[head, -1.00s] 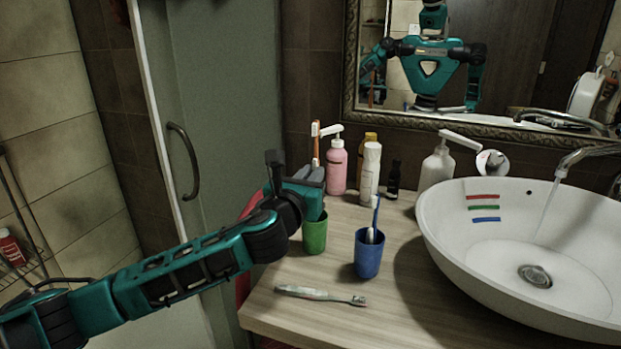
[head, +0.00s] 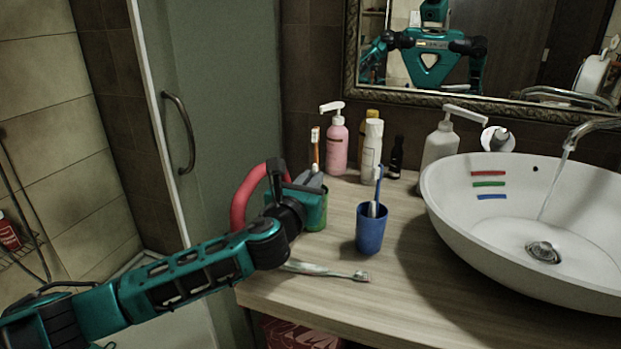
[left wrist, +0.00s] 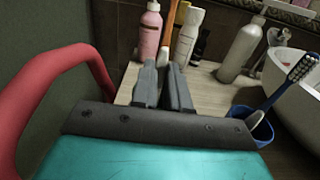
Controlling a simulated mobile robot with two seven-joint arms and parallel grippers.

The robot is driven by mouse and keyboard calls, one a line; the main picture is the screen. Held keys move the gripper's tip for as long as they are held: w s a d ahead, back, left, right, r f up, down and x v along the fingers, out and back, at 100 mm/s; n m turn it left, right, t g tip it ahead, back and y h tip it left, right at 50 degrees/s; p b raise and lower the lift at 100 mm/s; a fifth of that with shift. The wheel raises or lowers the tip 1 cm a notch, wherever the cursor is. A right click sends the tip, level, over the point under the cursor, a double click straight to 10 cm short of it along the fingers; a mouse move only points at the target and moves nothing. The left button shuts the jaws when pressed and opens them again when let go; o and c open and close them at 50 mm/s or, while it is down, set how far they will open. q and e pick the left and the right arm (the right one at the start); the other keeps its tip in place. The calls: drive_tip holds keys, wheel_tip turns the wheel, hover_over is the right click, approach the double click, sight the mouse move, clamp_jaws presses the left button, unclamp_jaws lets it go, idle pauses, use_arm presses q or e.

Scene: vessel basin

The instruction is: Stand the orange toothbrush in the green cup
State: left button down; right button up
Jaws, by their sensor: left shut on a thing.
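The orange toothbrush (head: 316,150) is upright, bristles up, in my left gripper (head: 314,180). The gripper is shut on it, low at the green cup's rim. The green cup (head: 318,216) stands on the counter's left part, partly hidden behind the gripper. The brush's lower end is hidden, so I cannot tell how deep it sits in the cup. In the left wrist view the closed fingers (left wrist: 165,85) point at the orange handle (left wrist: 172,22); the green cup does not show there. My right gripper is not in view.
A blue cup (head: 370,232) with a blue toothbrush (head: 379,183) stands just right. A pale toothbrush (head: 325,271) lies in front. Bottles, including a pink one (head: 337,148), stand behind. A red curved bar (head: 240,200) is at left, the basin (head: 520,240) at right.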

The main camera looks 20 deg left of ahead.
use_arm(q)
drive_tip(key=shift+f, duration=0.15)
drive_tip(key=c, duration=1.1)
unclamp_jaws()
drive_tip(key=shift+o, duration=0.2)
drive_tip(key=s, duration=1.3)
drive_tip(key=shift+a+p, duration=0.2)
drive_tip(key=shift+p, duration=0.25)
